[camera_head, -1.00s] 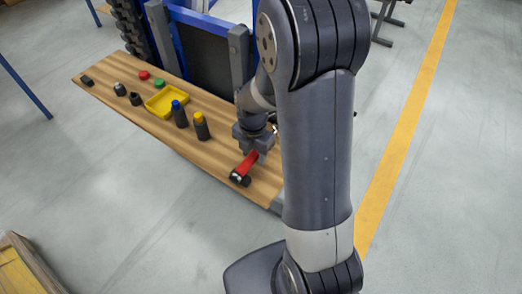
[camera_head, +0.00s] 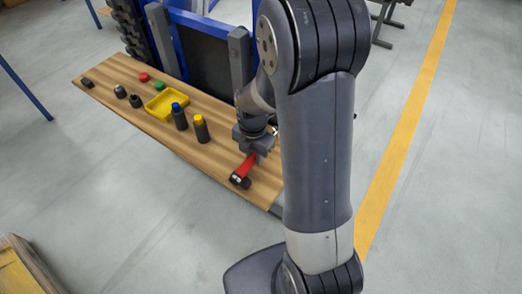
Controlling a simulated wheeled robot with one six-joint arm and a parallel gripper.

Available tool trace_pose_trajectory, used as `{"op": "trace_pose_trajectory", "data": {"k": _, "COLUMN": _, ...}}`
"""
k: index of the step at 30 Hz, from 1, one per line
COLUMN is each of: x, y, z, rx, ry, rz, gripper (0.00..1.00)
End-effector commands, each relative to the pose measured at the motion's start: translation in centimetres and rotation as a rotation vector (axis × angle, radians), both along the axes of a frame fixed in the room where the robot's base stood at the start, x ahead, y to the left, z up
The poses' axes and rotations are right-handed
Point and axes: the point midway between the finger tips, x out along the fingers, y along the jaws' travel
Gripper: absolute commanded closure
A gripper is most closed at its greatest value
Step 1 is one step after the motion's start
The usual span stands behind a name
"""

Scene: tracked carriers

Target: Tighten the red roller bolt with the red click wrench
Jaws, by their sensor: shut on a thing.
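The red click wrench (camera_head: 246,167) is at the right end of the wooden bench, its black head (camera_head: 239,181) toward the front edge. My gripper (camera_head: 256,151) is above the bench and shut on the red wrench. Whether the wrench still touches the bench top, I cannot tell. My arm hides the area to the right of the gripper. I cannot make out the red roller bolt in this view.
A blue-framed carrier (camera_head: 205,50) stands behind.

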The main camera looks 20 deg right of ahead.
Motion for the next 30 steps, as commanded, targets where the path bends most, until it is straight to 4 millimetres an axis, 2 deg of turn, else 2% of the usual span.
{"op": "trace_pose_trajectory", "data": {"k": 24, "x": 0.0, "y": 0.0, "z": 6.6, "rx": 0.0, "ry": -0.001, "rz": 0.0, "gripper": 1.0}}
{"op": "trace_pose_trajectory", "data": {"k": 30, "x": 0.0, "y": 0.0, "z": 6.9, "rx": 0.0, "ry": -0.001, "rz": 0.0, "gripper": 1.0}}
